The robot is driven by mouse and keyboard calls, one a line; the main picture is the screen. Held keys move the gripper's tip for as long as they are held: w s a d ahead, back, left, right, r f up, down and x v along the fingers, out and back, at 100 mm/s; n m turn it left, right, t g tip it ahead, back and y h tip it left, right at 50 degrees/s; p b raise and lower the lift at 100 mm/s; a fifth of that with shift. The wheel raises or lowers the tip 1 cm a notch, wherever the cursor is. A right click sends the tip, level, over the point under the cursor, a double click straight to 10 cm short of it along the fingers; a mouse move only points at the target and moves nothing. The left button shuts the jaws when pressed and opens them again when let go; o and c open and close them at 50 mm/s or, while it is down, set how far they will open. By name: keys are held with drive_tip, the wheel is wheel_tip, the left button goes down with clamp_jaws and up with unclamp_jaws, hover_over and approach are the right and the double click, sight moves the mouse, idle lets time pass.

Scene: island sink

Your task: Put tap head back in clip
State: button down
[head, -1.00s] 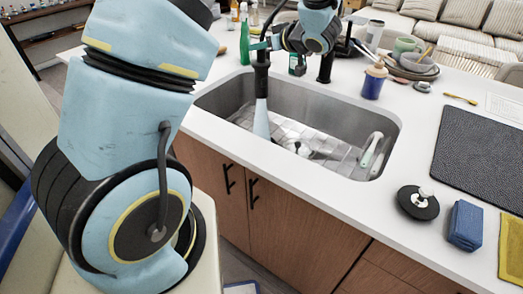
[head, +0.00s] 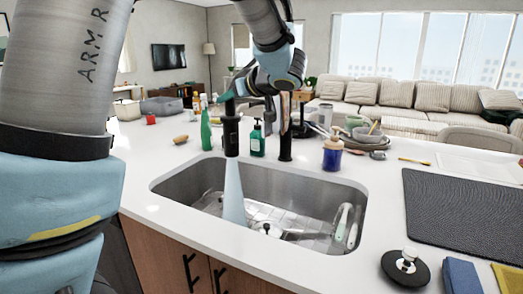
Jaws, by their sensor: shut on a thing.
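My gripper (head: 232,90) is shut on the black tap head (head: 231,132), near its top, and holds it upright above the left part of the sink. A pale, widening water stream (head: 233,190) runs from the tap head down into the basin. The black tap post (head: 285,140) stands behind the sink, to the right of the tap head and apart from it. My wrist and forearm cover the post's upper part, and I cannot make out the clip there.
The steel sink (head: 185,182) holds a rack and pale-handled brushes (head: 347,222). A green bottle (head: 206,130), a green soap bottle (head: 257,140) and a blue soap bottle (head: 332,154) stand along its back edge. A dark mat (head: 465,215) lies right.

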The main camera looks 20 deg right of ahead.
sight(231, 118)
drive_tip(key=s+r+b, duration=0.2)
drive_tip(key=shift+s+a+r+m+h+b, duration=0.2)
drive_tip(key=shift+s+r+m+h+b, duration=0.1)
drive_tip(key=shift+s+r+m+h, duration=0.1)
drive_tip(key=shift+r, duration=0.25)
drive_tip(key=shift+w+d+r, duration=0.1)
drive_tip(key=shift+d+r, duration=0.1)
drive_tip(key=shift+d, duration=0.05)
drive_tip(key=w+d+p, duration=0.6)
drive_tip(key=w+d, duration=0.6)
drive_tip(key=shift+d+f+p, duration=0.25)
drive_tip(key=shift+f+p, duration=0.05)
drive_tip(key=shift+f, duration=0.05)
drive_tip(key=shift+f, duration=0.1)
drive_tip(key=c, duration=0.6)
unclamp_jaws()
